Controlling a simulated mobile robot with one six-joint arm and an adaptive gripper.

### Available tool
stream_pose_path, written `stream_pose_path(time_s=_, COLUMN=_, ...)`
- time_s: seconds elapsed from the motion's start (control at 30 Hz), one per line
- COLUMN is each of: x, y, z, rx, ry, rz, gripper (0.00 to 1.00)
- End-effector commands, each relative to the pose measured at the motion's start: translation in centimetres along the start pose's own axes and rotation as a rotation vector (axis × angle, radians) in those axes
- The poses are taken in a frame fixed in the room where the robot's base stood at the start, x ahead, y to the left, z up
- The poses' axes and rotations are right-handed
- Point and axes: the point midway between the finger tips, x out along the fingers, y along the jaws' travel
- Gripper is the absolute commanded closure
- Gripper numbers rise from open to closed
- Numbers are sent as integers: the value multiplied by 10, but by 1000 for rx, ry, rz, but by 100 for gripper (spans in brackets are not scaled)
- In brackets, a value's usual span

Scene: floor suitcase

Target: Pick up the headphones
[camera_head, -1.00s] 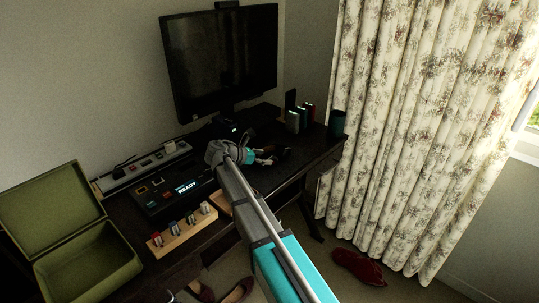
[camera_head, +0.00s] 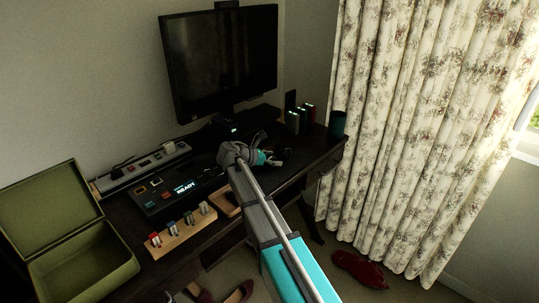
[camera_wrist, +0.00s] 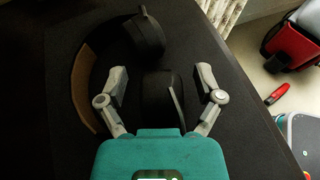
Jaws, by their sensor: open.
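The headphones (camera_wrist: 143,36) lie on the dark desk in the wrist view, with black ear cups and a brown band (camera_wrist: 82,85) curving along the left. My gripper (camera_wrist: 161,80) is open, its two grey fingers spread on either side of the nearer black ear cup (camera_wrist: 158,97). I cannot tell whether the fingers touch it. In the head view my gripper (camera_head: 277,157) hangs over the desk, and the arm hides much of what is under it.
A green open case (camera_head: 85,275) stands at the desk's left. A console reading READY (camera_head: 172,190), a wooden block with small coloured items (camera_head: 182,231) and a power strip (camera_head: 145,168) lie nearby. A monitor (camera_head: 220,60) stands behind. Books (camera_head: 300,119) and a dark cup (camera_head: 337,123) are at right.

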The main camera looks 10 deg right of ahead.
Motion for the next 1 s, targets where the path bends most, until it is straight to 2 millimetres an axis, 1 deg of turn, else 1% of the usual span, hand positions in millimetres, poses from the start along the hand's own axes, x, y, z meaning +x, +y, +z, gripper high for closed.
stream_pose_path(time_s=0.03, x=0, y=0, z=0, rx=0, ry=0, rz=0, gripper=21)
stream_pose_path(time_s=0.07, x=0, y=0, z=0, rx=0, ry=0, rz=0, gripper=26)
stream_pose_path(time_s=0.2, x=0, y=0, z=0, rx=0, ry=0, rz=0, gripper=52)
stream_pose_path(time_s=0.37, x=0, y=0, z=0, rx=0, ry=0, rz=0, gripper=82)
stream_pose_path(time_s=0.4, x=0, y=0, z=0, rx=0, ry=0, rz=0, gripper=90)
stream_pose_path(time_s=0.47, x=0, y=0, z=0, rx=0, ry=0, rz=0, gripper=100)
stream_pose_path(time_s=0.8, x=-1, y=0, z=0, rx=0, ry=0, rz=1, gripper=100)
stream_pose_path(time_s=1.0, x=-2, y=0, z=4, rx=0, ry=0, rz=1, gripper=100)
